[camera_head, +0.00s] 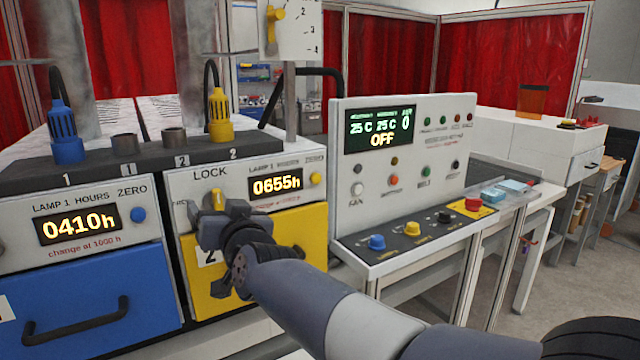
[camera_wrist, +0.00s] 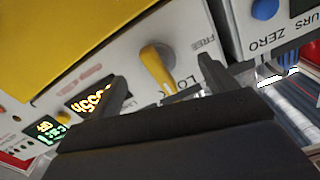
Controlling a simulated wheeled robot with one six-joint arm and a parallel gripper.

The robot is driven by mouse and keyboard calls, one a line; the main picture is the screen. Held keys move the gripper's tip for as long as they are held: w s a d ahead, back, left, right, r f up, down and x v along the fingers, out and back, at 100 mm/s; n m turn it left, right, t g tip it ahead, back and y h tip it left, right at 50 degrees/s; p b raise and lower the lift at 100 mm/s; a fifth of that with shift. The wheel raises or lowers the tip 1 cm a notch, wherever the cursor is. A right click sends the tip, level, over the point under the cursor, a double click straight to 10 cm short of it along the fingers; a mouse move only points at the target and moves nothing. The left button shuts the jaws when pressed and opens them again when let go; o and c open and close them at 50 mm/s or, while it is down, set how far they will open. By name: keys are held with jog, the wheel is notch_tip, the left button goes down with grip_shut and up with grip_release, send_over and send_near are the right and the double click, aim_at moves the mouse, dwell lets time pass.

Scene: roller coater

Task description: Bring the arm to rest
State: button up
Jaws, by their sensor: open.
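My arm reaches in from the bottom right in the head view. My gripper (camera_head: 220,212) is at the lamp 2 panel, in front of the yellow LOCK knob (camera_head: 218,197), partly covering it. In the wrist view my gripper (camera_wrist: 165,88) is open and empty, with its fingers spread apart. The yellow knob (camera_wrist: 157,66) shows beyond and between the fingers, on its round grey base. I cannot tell how far the fingertips are from it.
A yellow drawer (camera_head: 305,235) is below the knob, with a blue drawer (camera_head: 90,300) to its left. A control console (camera_head: 400,150) with coloured buttons stands close on the right. Yellow (camera_head: 220,120) and blue (camera_head: 65,135) connectors rise above the panels.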

jog(key=shift+n+p, duration=0.55)
jog(key=shift+n, duration=0.85)
